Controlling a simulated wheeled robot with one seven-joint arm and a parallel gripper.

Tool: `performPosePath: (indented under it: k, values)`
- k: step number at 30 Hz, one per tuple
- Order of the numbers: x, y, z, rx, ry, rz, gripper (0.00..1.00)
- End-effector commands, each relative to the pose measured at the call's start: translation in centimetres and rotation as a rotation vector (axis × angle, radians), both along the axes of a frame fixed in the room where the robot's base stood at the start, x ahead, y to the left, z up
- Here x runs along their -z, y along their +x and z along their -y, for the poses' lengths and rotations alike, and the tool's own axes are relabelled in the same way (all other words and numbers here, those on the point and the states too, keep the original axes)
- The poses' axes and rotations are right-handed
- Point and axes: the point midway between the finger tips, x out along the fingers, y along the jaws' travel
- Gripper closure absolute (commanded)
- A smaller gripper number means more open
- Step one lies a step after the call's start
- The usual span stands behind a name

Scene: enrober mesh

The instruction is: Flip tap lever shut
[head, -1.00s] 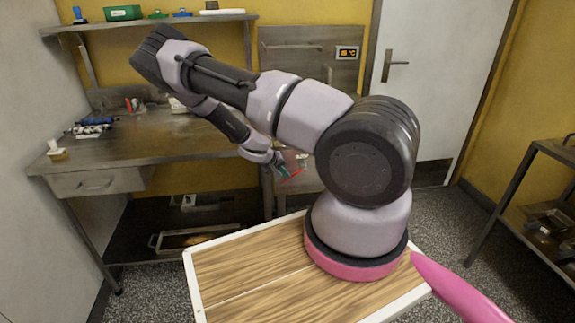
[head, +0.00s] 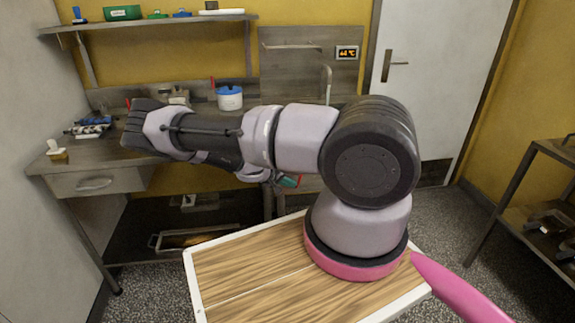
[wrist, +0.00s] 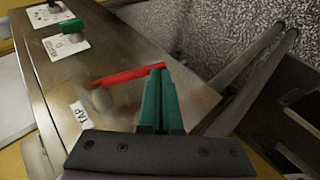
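The red tap lever (wrist: 128,76) shows in the wrist view. It runs from a pale round pivot (wrist: 101,98) beside a "TAP" label (wrist: 80,115) out to my fingertips. My gripper (wrist: 160,75) has its two green fingers together, with their tips at the lever's free end. I cannot tell whether they touch it, and no part of the lever clearly shows between them. In the head view my gripper (head: 289,181) is low at the bench front, partly behind my arm.
The metal bench (head: 100,152) holds a white and blue pot (head: 229,97) and small tools at the left. In the wrist view a green knob (wrist: 71,27) stands on a white card. Speckled floor (wrist: 215,35) lies open beyond the bench edge.

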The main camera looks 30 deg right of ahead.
Motion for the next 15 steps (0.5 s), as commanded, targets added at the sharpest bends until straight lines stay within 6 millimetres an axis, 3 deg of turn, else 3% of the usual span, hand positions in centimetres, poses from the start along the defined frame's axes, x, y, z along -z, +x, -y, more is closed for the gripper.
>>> performPosePath:
  k: [15]
  values:
    - [1.24, -0.33, 1.11, -0.001, 0.000, -0.001, 1.00]
